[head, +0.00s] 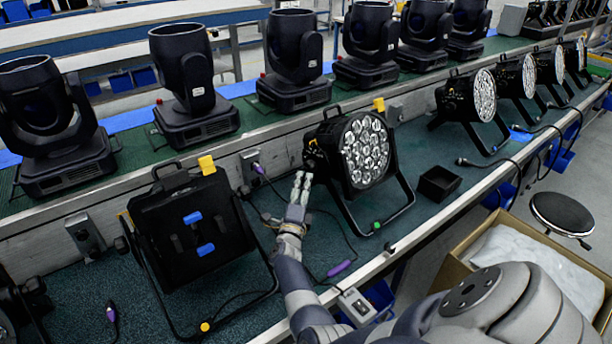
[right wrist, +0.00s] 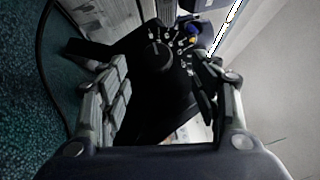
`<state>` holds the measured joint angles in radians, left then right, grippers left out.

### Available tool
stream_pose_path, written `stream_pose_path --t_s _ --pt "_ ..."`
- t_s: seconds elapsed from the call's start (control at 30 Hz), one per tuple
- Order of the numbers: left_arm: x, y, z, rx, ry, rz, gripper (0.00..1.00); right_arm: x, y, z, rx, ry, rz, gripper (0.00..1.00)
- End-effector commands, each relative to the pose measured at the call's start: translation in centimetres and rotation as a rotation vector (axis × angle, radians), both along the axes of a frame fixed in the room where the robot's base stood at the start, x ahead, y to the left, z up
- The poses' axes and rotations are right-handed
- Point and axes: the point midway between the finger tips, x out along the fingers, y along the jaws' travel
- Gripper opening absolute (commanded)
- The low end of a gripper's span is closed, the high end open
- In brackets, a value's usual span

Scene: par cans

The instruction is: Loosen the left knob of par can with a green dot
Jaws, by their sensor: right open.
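The par can with a green dot (head: 366,150) stands on the bench's lower shelf in the middle of the head view, its lamp face turned right. The green dot (head: 377,226) is on the foot of its stand. Its left knob (head: 311,158) is small and dark on the near-left side. My right gripper (head: 301,182) is open and empty just below and left of this knob. In the right wrist view, a dark round knob (right wrist: 158,55) shows ahead between the spread fingers of my right gripper (right wrist: 160,85). Contact cannot be told. My left gripper is out of view.
A par can with a yellow dot (head: 190,232) stands to the left. A small black box (head: 439,184) lies to the right. Cables with purple plugs (head: 339,268) lie on the shelf. Several moving-head lights (head: 293,60) line the upper shelf. A cardboard box (head: 470,240) is at the right.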

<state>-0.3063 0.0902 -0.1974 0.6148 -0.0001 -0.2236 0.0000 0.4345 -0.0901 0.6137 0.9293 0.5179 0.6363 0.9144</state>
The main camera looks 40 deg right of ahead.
Motion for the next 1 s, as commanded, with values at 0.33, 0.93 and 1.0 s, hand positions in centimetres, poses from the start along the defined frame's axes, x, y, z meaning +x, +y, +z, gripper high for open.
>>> stream_pose_path --t_s 0.33,0.93,1.0 --pt "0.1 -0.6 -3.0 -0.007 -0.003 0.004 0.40 3.4 -4.5 0.5 -0.003 0.002 -0.001 0.58" --pt "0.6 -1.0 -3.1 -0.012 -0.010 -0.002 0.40 3.9 -5.0 0.8 -0.001 0.003 0.001 0.15" --pt "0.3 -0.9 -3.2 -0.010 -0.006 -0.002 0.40 3.9 -5.0 0.8 -0.001 0.003 0.001 0.13"
